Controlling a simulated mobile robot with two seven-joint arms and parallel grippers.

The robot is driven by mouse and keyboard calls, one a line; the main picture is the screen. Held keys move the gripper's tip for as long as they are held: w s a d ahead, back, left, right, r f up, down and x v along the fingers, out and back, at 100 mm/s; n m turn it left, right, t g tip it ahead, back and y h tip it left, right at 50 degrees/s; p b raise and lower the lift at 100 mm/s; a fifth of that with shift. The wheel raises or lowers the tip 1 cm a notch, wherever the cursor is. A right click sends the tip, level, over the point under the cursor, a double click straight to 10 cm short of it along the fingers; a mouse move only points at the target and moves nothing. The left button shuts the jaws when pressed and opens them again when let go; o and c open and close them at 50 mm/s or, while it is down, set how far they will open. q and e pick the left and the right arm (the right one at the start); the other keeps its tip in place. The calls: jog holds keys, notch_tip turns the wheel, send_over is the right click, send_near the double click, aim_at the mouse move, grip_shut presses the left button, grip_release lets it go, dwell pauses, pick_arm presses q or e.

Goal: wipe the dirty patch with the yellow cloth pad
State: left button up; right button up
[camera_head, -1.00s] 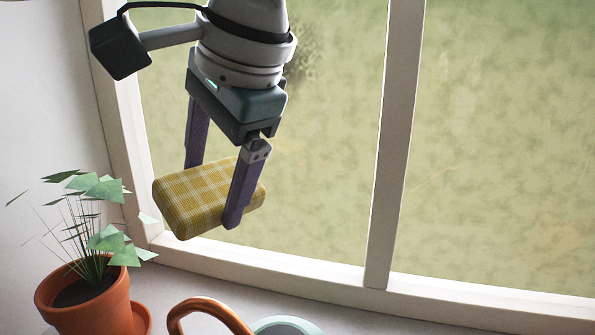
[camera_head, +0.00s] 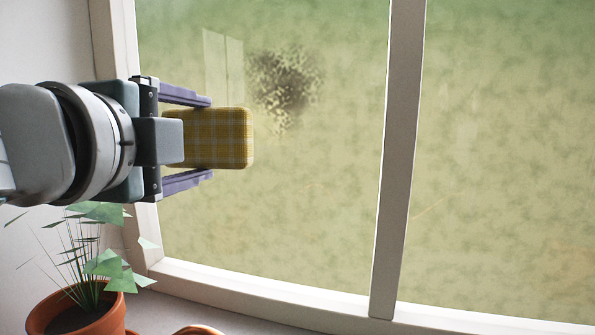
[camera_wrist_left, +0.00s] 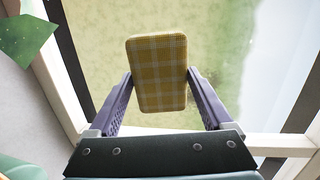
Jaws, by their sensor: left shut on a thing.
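The yellow plaid cloth pad (camera_head: 222,138) is held between the two purple fingers of my left gripper (camera_head: 212,138), at the left side of the window in the head view. The pad also shows in the left wrist view (camera_wrist_left: 158,72), with the gripper's fingers (camera_wrist_left: 160,90) on both sides of it. The dirty patch (camera_head: 284,82) is a dark speckled smudge on the left pane, to the right of and a little above the pad in the head view. I cannot tell whether the pad touches the glass. My right gripper is out of view.
A white window bar (camera_head: 402,150) stands right of the patch. The white lower frame (camera_head: 270,288) runs along the bottom. A potted plant (camera_head: 85,305) in a terracotta pot stands at the lower left, below my left arm. The pane below the patch is clear.

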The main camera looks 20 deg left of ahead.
aim_at(205, 111)
pick_arm(q)
jog(key=shift+s+d+r+m+t+h, duration=0.25)
jog(key=shift+s+r+t+h, duration=0.15)
jog(key=shift+r, duration=0.25)
jog(key=shift+s+d+r+m+t+h, duration=0.1)
jog(key=shift+s+r+m+t+h, duration=0.2)
jog(key=shift+r+t, duration=0.25)
jog(key=shift+w+r, duration=0.1)
jog(key=shift+r, duration=0.05)
jog(key=shift+w+a, duration=0.15)
jog(key=shift+w, duration=2.65)
jog(key=shift+w, duration=0.95)
